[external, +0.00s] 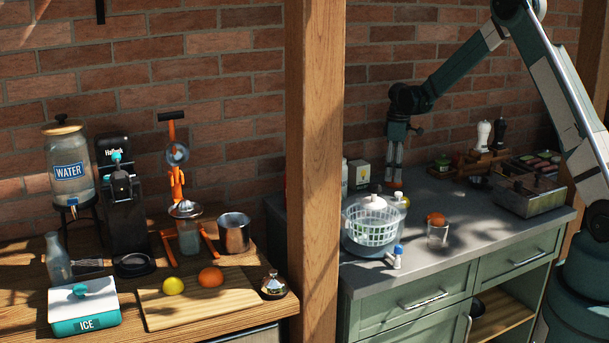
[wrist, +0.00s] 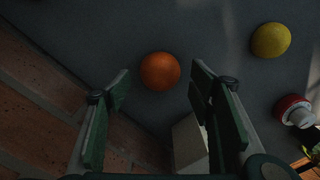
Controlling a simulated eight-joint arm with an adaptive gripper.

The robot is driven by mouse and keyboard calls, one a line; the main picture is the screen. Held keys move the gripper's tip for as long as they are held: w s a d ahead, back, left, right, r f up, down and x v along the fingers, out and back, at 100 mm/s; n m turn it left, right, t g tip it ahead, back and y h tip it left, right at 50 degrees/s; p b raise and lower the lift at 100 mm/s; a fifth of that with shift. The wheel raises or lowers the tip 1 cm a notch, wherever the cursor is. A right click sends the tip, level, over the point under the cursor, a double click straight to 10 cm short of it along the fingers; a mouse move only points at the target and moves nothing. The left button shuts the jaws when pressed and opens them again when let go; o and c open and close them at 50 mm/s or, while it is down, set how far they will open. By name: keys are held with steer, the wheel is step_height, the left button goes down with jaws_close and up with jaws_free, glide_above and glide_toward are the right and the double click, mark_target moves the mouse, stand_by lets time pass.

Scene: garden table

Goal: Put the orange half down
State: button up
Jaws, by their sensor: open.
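My gripper (external: 395,172) points down over the back of the grey counter, close to the brick wall. In the wrist view its two fingers (wrist: 160,82) stand wide apart with nothing pinched between them. A round orange piece (wrist: 160,71) lies beyond the fingertips, centred between them, on the dark grey surface. In the external view a small orange patch (external: 395,185) shows just under the fingertips. Its cut face does not show, so I cannot tell for sure that it is a half. Another orange piece (external: 436,218) sits on top of a small glass further forward.
A lemon (wrist: 270,40) lies to the right of the orange piece in the wrist view. A red-and-white item (wrist: 292,110) is nearby. A white basket (external: 372,224) stands in front of my gripper. A wooden post (external: 313,170) separates the two counters.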

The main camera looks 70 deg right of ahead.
step_height(320, 180, up, 10)
stand_by(0.5)
stand_by(0.6)
steer(key=shift+a, duration=0.1)
steer(key=a+r+t, duration=0.1)
steer(key=a+r, duration=0.5)
steer(key=a, duration=0.6)
steer(key=s+a+r+t+h, duration=0.1)
steer(key=a+r, duration=0.5)
steer(key=a, duration=0.7)
steer(key=a+r+t, duration=0.1)
steer(key=a+r, duration=0.6)
steer(key=a, duration=0.5)
steer(key=s+a+f+t, duration=0.1)
steer(key=s+a+t, duration=0.1)
steer(key=s+a, duration=0.8)
steer(key=s+a+f+t+y, duration=0.1)
steer(key=s+a+f+t, duration=0.1)
steer(key=s+a, duration=0.9)
steer(key=shift+a, duration=3.65)
